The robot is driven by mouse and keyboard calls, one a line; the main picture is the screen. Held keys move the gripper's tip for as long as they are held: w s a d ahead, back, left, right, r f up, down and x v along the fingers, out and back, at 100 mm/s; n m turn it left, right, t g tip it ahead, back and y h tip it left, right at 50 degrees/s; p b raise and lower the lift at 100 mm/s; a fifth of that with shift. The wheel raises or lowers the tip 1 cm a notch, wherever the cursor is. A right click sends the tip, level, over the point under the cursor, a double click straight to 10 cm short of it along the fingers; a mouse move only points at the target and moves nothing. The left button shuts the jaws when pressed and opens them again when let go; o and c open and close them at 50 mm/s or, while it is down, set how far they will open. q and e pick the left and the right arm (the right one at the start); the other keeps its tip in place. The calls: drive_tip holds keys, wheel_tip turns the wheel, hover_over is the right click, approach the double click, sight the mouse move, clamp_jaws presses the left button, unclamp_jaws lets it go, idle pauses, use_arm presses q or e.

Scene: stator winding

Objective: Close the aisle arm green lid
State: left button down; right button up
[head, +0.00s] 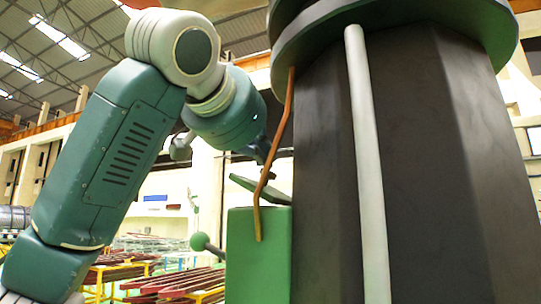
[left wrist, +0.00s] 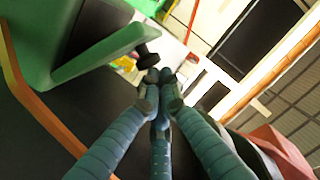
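The green box (head: 258,262) stands against the dark column in the head view. Its green lid (head: 258,189) is tilted up above the box top, with its left end raised and its right end low near the column. In the left wrist view the lid (left wrist: 105,54) juts out from the green box (left wrist: 28,45). My left gripper (head: 266,168) is just above the lid, partly behind the copper strip. In the left wrist view its fingertips (left wrist: 159,76) are together, with nothing seen between them, close to the lid's free end. I cannot tell whether they touch it. My right gripper is not in view.
A bent copper strip (head: 273,160) runs down in front of the box. The large dark column (head: 425,170) with a pale vertical pipe (head: 368,170) fills the right. A green ball knob (head: 199,241) sticks out left of the box. Racks of dark red bars lie behind.

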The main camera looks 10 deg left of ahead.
sight(248, 179)
use_arm(q)
drive_tip(key=shift+w+a+f+n+g+h+b, duration=0.2)
drive_tip(key=shift+a+f+n+h+b, duration=0.15)
drive_tip(key=shift+a+f+n+b, duration=0.4)
drive_tip(key=shift+w+a+f+n+g+h+b, duration=0.15)
drive_tip(key=shift+a+f+n+h+b, duration=0.25)
drive_tip(key=shift+a+n+b, duration=0.6)
drive_tip(key=shift+d+n, duration=0.1)
drive_tip(key=shift+n, duration=0.15)
drive_tip(key=shift+r, duration=0.1)
